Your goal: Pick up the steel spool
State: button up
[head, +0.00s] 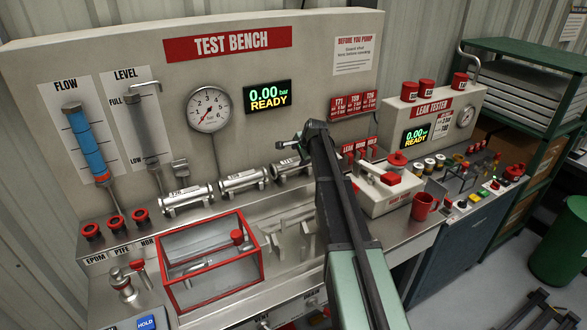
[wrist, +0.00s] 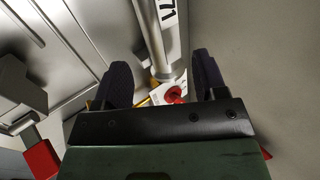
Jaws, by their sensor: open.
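Three flanged steel spools lie in a row along the test bench (head: 95,255): one at the left (head: 187,199), one in the middle (head: 244,180) and one at the right (head: 291,167), beside my arm. In the wrist view a steel spool (wrist: 151,40) with a label reading 71 runs down from the top edge, its lower end in line with the gap between my fingers. My gripper (wrist: 161,64) is open, with one dark finger on each side of that end. I cannot tell whether the fingers touch it.
A red-framed clear box (head: 210,262) stands at the front of the bench. A gauge (head: 208,109) and tall backboard close off the rear. A white case with red parts (head: 388,190), a red mug (head: 424,207) and the leak tester (head: 440,108) stand to the right.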

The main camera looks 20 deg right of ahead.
aim_at(295, 163)
jog(key=b+x, duration=0.2)
jog(key=x, duration=0.2)
jog(key=shift+a+f, duration=0.1)
jog(key=shift+f, duration=0.15)
jog(key=b+x, duration=0.4)
jog(key=x, duration=0.1)
jog(key=shift+w+f+b, duration=0.1)
jog(key=shift+b, duration=0.3)
jog(key=shift+r, duration=0.25)
jog(key=c, duration=0.9)
